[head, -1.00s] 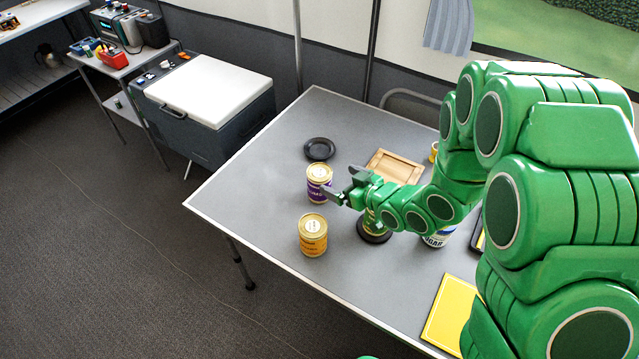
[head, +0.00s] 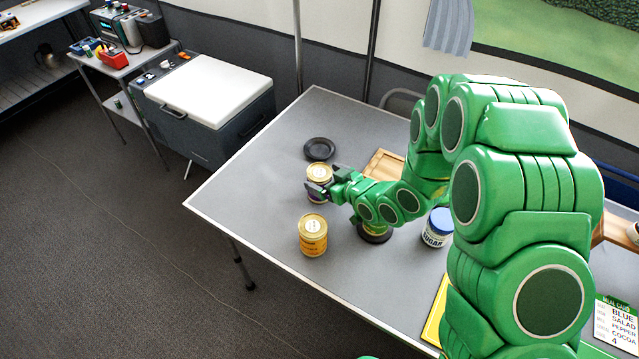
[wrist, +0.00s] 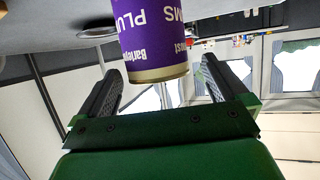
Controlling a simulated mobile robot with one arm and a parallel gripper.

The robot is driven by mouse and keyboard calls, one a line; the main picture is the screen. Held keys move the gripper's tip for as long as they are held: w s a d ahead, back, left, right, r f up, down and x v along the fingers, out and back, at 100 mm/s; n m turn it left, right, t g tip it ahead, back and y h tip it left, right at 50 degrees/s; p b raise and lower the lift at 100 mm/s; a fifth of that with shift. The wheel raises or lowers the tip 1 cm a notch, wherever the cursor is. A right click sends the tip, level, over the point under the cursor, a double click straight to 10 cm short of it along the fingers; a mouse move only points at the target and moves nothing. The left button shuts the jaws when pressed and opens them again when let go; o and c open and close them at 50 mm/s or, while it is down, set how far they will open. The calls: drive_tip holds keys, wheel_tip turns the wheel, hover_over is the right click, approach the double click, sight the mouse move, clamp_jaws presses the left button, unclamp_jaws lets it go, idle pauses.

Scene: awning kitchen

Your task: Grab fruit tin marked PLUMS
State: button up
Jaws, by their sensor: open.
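The purple PLUMS tin (head: 318,172) with its pale gold lid stands on the grey table, left of my gripper (head: 324,187). The gripper covers much of its label in the head view. In the wrist view the tin (wrist: 152,42) appears upside down, with "PLUMS" on its purple label. My gripper (wrist: 160,68) is open there, with one finger on each side of the tin and visible gaps beside it. The tin lies toward and between the fingertips.
A yellow-orange tin (head: 313,236) stands close in front of the PLUMS tin. A black dish (head: 319,149) lies behind it. A wooden tray (head: 385,164) and a SUGAR jar (head: 438,228) are to the right. The table's left corner is clear.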

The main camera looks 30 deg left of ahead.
sight(316, 171)
drive_tip(key=shift+r+x, duration=0.2)
drive_tip(key=shift+x, duration=2.4)
drive_tip(key=shift+w, duration=0.15)
drive_tip(key=c, duration=1.3)
drive_tip(key=shift+r, duration=0.1)
drive_tip(key=shift+r, duration=4.95)
